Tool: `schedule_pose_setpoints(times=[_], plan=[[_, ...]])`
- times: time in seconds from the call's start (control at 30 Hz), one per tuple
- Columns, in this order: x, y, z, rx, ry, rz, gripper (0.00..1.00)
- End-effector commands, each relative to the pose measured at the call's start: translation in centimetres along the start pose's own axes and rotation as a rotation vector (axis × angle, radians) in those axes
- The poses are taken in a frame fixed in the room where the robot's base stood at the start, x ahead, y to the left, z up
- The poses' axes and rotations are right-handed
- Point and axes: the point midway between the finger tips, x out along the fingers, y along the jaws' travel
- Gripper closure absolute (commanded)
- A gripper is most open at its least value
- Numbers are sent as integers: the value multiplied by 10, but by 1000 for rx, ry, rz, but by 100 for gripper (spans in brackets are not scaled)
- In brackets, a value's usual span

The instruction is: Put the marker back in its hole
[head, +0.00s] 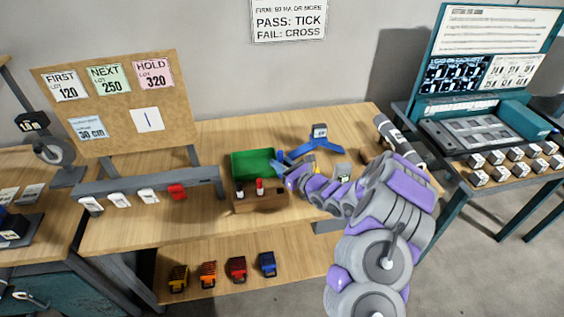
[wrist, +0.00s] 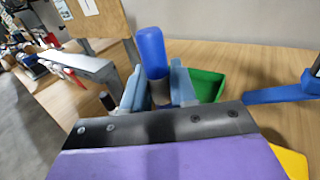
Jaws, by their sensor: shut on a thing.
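My gripper (head: 284,171) is shut on a blue marker (wrist: 151,53). In the wrist view the marker stands nearly upright between the two grey-blue fingers, blue end up, with a dark band lower down; its bottom end is hidden. A brown wooden block (head: 261,205) lies on the table just left of my gripper in the head view. A red marker (head: 259,186) and a dark marker (head: 239,192) stand in the block. The right part of the block, near my gripper, is hard to make out, so an empty hole cannot be seen clearly.
A green tray (head: 253,153) sits right behind the block. A blue three-armed stand (head: 309,149) is behind my gripper to the right. A rail with white and red tags (head: 150,185) and a notice board (head: 117,113) stand at left. Bare table lies in front of the block.

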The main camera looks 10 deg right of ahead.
Motion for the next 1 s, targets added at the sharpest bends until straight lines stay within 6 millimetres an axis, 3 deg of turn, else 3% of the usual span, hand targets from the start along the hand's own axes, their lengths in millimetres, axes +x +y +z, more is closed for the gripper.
schedule_pose_setpoints(times=[0.5, 1.0], plan=[[-2, -3, -46, 2, -2, 0, 100], [-1, -2, -52, 2, -2, 0, 100]])
